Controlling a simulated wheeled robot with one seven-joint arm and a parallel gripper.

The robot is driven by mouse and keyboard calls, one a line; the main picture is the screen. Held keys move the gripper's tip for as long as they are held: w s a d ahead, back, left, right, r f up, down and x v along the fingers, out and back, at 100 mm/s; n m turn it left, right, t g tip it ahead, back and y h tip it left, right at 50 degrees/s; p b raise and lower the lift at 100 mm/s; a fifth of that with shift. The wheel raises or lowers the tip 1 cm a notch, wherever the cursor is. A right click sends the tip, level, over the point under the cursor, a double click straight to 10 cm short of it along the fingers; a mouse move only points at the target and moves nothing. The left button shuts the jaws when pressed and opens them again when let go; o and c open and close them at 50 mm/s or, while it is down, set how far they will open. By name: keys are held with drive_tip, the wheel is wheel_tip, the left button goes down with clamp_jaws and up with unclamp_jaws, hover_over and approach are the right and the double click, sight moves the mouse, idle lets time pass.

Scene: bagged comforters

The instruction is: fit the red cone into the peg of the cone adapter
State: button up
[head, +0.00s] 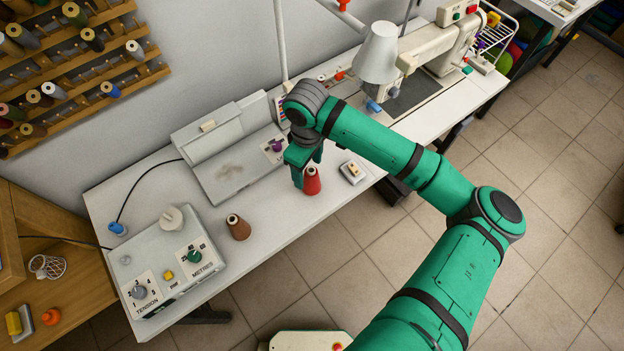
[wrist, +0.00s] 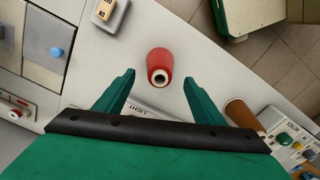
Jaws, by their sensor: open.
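The red cone (head: 312,184) stands upright on the white table, close beside my gripper (head: 301,167) in the head view. In the wrist view the red cone (wrist: 160,62) lies just beyond and between the tips of my gripper (wrist: 158,76), its pale hollow top facing the camera. The jaws are apart with nothing between them, and the cone's body is not clasped. A white round piece with a short upright stub (head: 172,217) sits on the control box at the left; it looks like the cone adapter, but I cannot tell for sure.
A brown cone (head: 238,227) stands left of the red one. The control box (head: 165,262) has knobs and a yellow button. A small switch box (head: 352,172) lies to the right. A grey machine (head: 232,160) stands behind, and a sewing machine (head: 430,60) farther right.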

drive_tip(key=shift+s+d+f, duration=0.1)
drive_tip(key=shift+d+f, duration=0.15)
drive_tip(key=shift+f, duration=0.9)
drive_tip(key=shift+s+d+f, duration=0.1)
drive_tip(key=shift+d+f, duration=0.1)
drive_tip(key=shift+f, duration=0.9)
drive_tip(key=c, duration=1.2)
drive_tip(key=shift+c, duration=0.2)
drive_tip(key=shift+r, duration=0.15)
drive_tip(key=shift+r, duration=0.6)
drive_tip(key=s+a+r, duration=0.2)
drive_tip(key=s+r, duration=0.9)
drive_tip(key=s, duration=0.2)
drive_tip(key=shift+s+a+r, duration=0.25)
drive_tip(key=shift+s+r, duration=0.05)
drive_tip(key=shift+s, duration=0.05)
